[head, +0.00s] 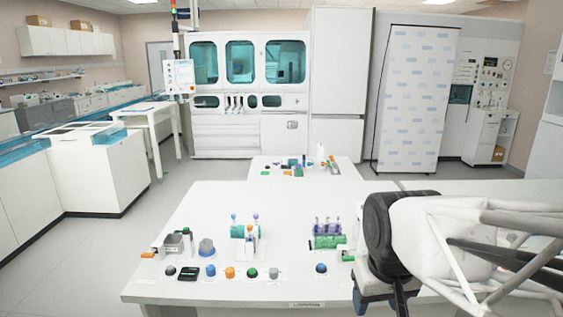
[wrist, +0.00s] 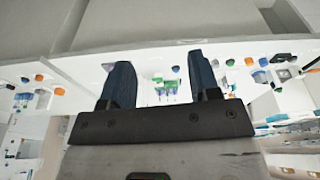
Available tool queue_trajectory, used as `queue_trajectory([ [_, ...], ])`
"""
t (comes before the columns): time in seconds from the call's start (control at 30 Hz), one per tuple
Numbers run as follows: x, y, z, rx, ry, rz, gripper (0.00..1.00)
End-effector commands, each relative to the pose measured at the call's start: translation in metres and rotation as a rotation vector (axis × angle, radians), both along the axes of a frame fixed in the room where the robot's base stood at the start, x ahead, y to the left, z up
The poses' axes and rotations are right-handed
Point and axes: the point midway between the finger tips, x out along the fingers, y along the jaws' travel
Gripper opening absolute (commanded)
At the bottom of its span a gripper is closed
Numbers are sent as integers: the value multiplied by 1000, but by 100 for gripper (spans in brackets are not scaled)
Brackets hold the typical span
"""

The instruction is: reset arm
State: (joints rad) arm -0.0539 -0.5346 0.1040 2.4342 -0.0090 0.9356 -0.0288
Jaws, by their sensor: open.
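My gripper (head: 380,298) is at the right front of the white table (head: 200,212), over its edge. In the wrist view my gripper (wrist: 159,65) has its two dark blue fingers wide apart, with nothing between them. A green rack (head: 327,242) holding several purple-capped tubes (head: 327,224) stands on the table to the left of my arm. Another rack (head: 239,231), green and white, stands left of it with blue- and purple-capped tubes. In the wrist view a green rack (wrist: 170,84) shows small, beyond the gap between the fingers.
A grey box (head: 174,244) stands at left. The table's left back is bare.

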Motion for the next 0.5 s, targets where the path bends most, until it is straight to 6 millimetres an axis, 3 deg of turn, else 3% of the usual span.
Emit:
queue_trajectory([
  [0.2, -41, -16, -7, 6, -22, -75, 56],
  [0.5, -58, -22, -12, 9, -30, -107, 56],
])
